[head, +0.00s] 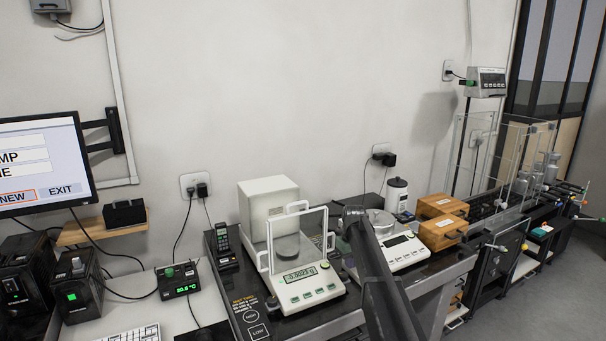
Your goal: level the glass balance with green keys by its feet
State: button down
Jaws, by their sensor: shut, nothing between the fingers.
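The glass balance with green keys (311,289) stands on the dark table, left of my arm. It has a white body, a glass draft shield (299,240) with white handles and a round pan inside. Its display (301,275) reads about -0.0023 g. Its feet and any level bubble are too small or hidden to make out. My dark arm rises from the bottom edge, just right of this balance, and covers part of the table and of the second balance. My gripper's fingers do not show.
A second white balance (396,252) stands right of my arm, with wooden boxes (442,206) and a white canister (397,194) beyond it. A handset (224,246) stands left of the glass balance. The table (291,325) has a bare strip at the front.

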aim_at(343, 276)
jog(key=f+b, duration=0.6)
jog(key=b, duration=0.1)
jog(key=shift+s+a+f, duration=0.1)
jog(key=shift+a, duration=0.2)
jog(key=shift+s, duration=0.45)
jog(key=shift+b, duration=0.3)
jog(key=shift+w, duration=0.15)
jog(key=shift+w+d+r, duration=0.2)
jog(key=shift+w+d, duration=0.05)
jog(key=shift+w, duration=0.05)
dwell(0.4)
